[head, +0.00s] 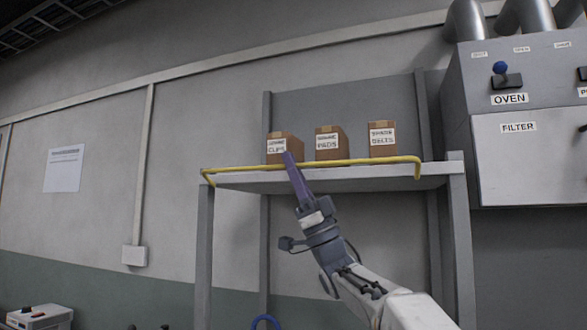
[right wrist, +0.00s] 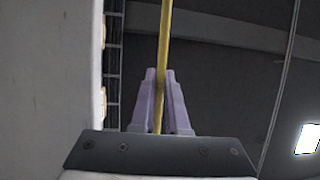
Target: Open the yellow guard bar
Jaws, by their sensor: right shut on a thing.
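The yellow guard bar (head: 345,162) runs along the front edge of the grey shelf (head: 340,180), with bent ends at the left and right. My right gripper (head: 288,158) reaches up from below, its purple fingers at the bar left of its middle. In the right wrist view, the yellow bar (right wrist: 164,60) passes between the two purple fingers (right wrist: 160,75), which are shut on it. My left gripper is not in view.
Three cardboard boxes labelled clips (head: 287,146), rods (head: 330,143) and belts (head: 383,139) stand on the shelf behind the bar. A grey cabinet (head: 520,155) marked oven and filter is at the right.

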